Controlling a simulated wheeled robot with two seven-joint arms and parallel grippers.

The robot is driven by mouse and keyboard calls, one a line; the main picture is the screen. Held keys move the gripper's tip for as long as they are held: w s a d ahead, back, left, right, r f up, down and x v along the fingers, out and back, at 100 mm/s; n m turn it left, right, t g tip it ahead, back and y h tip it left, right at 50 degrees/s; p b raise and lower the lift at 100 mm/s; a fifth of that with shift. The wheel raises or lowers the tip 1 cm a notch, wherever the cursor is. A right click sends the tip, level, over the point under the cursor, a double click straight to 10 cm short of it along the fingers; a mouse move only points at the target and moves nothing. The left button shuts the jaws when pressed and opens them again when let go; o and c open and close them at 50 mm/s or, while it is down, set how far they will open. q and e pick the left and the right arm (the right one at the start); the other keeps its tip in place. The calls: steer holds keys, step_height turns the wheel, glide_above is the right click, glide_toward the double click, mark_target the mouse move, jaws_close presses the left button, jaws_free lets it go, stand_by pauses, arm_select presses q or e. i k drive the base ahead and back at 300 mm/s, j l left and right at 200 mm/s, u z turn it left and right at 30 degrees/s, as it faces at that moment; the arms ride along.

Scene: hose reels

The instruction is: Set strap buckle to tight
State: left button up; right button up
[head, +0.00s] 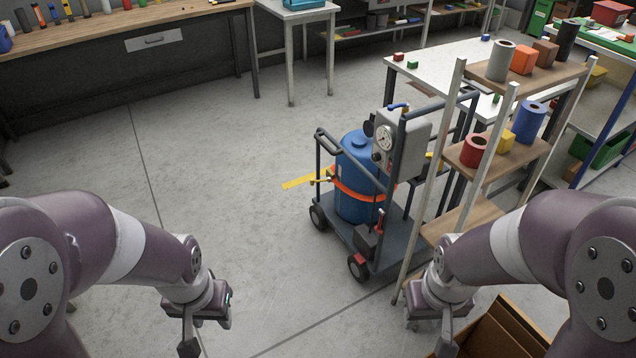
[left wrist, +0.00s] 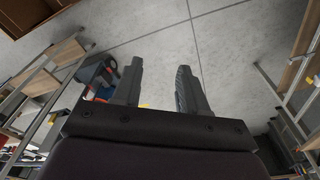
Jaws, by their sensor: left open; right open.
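An orange strap (head: 362,191) runs around a blue tank (head: 353,206) that stands on a dark wheeled cart (head: 366,240). A small yellowish part at the strap's left side (head: 322,180) may be the buckle; its setting is too small to tell. My left gripper (head: 198,338) hangs at the lower left of the head view, well apart from the cart. Its two fingers (left wrist: 159,85) are spread and empty in the left wrist view. My right gripper (head: 430,335) is at the lower right, in front of the shelf rack and apart from the strap; its fingertips are hard to see.
A wooden shelf rack (head: 498,158) with cans and blocks stands close to the cart's right. An open cardboard box (head: 500,332) is at the lower right. A white table (head: 430,66) is behind the cart. The floor (head: 215,150) left of the cart is clear.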

mark_target(312, 181)
steer(key=i+j+z, duration=0.2)
steer(key=i, duration=0.35)
steer(key=i+j+z, duration=0.15)
steer(key=i, duration=0.4)
steer(key=i+j+z, duration=0.2)
steer(key=i+j, duration=0.2)
steer(key=i, duration=0.15)
steer(key=i+j+z, duration=0.2)
steer(key=i+j, duration=0.2)
steer(key=i, duration=0.1)
